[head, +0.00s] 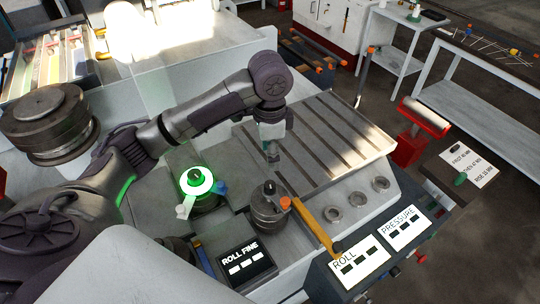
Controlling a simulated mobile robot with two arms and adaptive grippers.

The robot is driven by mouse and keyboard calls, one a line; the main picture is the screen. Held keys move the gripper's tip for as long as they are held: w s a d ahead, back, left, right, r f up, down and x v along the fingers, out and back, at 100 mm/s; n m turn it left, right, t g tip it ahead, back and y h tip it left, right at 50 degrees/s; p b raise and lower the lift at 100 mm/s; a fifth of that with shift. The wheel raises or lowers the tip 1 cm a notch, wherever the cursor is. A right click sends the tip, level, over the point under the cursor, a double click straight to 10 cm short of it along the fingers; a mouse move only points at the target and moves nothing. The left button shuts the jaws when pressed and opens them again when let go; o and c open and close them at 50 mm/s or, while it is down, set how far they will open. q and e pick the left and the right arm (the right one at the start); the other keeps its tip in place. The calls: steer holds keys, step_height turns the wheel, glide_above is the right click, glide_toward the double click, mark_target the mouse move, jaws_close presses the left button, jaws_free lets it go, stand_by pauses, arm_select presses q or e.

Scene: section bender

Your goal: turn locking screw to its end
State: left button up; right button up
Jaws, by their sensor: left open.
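My left arm comes in from the left, and its gripper (272,155) points down over the near edge of the slotted table. It is open, small in the picture, and nothing shows between its fingers. A round knob with a glowing green ring (196,180) and a white and a blue lug sits left of the gripper, apart from it. I cannot tell for certain which of these parts is the locking screw. My right gripper is not in view.
The slotted table (335,135) is bare. A yellow bar (315,225) runs towards the ROLL panel (358,264). A ROLL FINE display (246,262) stands at the front. A dark roller stack (48,125) is at left. A red roller stand (420,125) stands at right.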

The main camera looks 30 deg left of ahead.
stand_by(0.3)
arm_select(q)
steer(key=t+h+b, duration=0.6)
steer(key=h+b, duration=0.1)
steer(key=b, duration=1.3)
glide_toward(270, 184)
steer(key=p+x, duration=0.2)
steer(key=x, duration=0.8)
steer(key=shift+p, duration=0.4)
jaws_close()
